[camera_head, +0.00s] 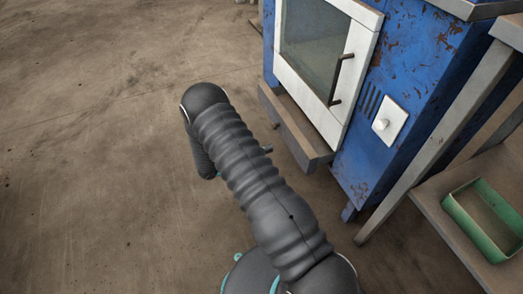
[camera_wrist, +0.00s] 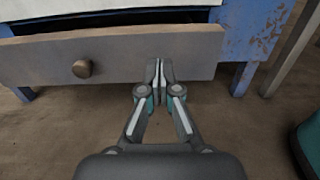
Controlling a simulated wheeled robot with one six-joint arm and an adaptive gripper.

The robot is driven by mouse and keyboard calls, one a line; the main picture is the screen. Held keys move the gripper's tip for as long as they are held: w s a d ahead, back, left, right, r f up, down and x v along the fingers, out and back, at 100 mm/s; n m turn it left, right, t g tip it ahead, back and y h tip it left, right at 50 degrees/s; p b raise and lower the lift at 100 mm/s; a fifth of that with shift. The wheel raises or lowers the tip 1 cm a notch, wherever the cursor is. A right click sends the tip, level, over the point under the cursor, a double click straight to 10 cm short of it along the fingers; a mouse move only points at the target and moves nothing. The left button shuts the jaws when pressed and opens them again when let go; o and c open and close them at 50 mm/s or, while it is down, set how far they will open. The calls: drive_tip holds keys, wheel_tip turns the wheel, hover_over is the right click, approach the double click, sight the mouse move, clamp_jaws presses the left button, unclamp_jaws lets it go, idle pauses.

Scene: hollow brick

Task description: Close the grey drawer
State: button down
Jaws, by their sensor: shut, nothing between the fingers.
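The grey drawer (camera_head: 290,133) is at the bottom of a blue oven-like cabinet (camera_head: 410,70) and sticks out from its front. In the wrist view the drawer front (camera_wrist: 115,58) spans most of the picture, with a round brown knob (camera_wrist: 82,68) on it. A dark and white gap shows above its top edge. My gripper (camera_wrist: 159,70) is shut and empty, with its fingertips in front of the drawer front, right of the knob. I cannot tell whether they touch it. In the head view my arm hides most of the gripper.
The cabinet has a white-framed glass door (camera_head: 318,50) with a dark handle above the drawer. A metal rack (camera_head: 440,130) stands at right, with a green tray (camera_head: 487,220) on its lower shelf. The brown floor (camera_head: 90,150) at left is clear.

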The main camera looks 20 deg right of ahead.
sight(296, 140)
drive_tip(key=d, duration=0.9)
drive_tip(key=shift+w+d, duration=0.15)
drive_tip(key=shift+d, duration=0.1)
